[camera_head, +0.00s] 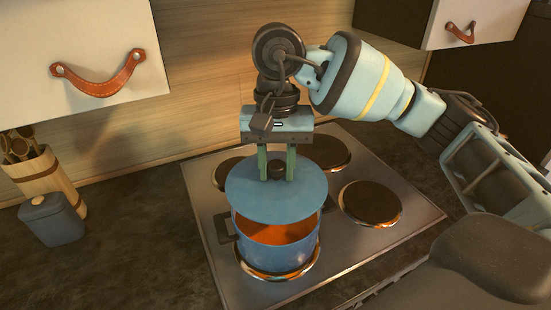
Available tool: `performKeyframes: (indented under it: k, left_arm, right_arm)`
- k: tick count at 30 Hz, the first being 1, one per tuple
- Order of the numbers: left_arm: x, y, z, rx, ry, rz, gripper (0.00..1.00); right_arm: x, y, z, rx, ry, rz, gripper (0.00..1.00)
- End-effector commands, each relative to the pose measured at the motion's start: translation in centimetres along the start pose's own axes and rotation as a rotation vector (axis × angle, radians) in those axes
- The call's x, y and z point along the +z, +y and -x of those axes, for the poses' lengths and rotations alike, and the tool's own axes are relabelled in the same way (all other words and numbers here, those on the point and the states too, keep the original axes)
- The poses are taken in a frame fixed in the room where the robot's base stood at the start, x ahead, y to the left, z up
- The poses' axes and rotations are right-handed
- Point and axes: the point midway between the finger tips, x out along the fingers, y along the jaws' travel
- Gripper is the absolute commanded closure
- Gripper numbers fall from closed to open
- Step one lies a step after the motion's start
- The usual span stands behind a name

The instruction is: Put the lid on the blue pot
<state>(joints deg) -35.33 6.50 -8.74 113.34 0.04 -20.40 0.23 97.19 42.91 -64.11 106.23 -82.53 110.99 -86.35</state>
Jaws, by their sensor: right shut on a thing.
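The blue pot (270,250) stands on the front left burner of the stove, with an orange inside showing at its front. The round blue lid (276,203) has a dark knob (277,170). My right gripper (277,173) comes down from above and is shut on the lid's knob. The lid is over the pot and covers the back of the opening. A gap shows at the front between the lid and the pot's rim. Whether the lid touches the rim at the back is hidden. My left gripper is not in view.
The stove (330,246) has other burners, including a bare one (370,203) to the right. A small blue jar (51,220) and a wooden utensil holder (45,174) stand at the left. Cabinets with leather pulls (100,83) hang above. The counter (130,240) left of the stove is clear.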

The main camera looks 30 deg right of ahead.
Motion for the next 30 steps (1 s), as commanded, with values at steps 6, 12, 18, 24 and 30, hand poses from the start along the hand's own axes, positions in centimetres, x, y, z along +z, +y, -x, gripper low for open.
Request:
performKeyframes:
  k: [6, 12, 18, 24, 30]
  left_arm:
    - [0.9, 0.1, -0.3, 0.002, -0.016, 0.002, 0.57]
    - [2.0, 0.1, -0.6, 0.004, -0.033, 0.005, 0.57]
    - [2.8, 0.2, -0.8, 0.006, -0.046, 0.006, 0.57]
    - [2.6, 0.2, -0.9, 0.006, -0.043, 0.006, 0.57]
    - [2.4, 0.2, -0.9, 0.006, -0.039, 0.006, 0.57]
  right_arm:
    - [-0.2, 0.0, -2.1, 0.002, -0.003, 0.0, 0.98]
    - [-0.5, 0.0, -3.9, 0.003, -0.005, 0.001, 0.98]
    - [-0.6, 0.0, -5.0, 0.002, -0.003, 0.001, 0.98]
    - [-0.6, 0.0, -5.1, 0.0, -0.001, 0.001, 0.98]
    - [-0.6, 0.0, -5.1, -0.001, 0.0, 0.001, 0.98]
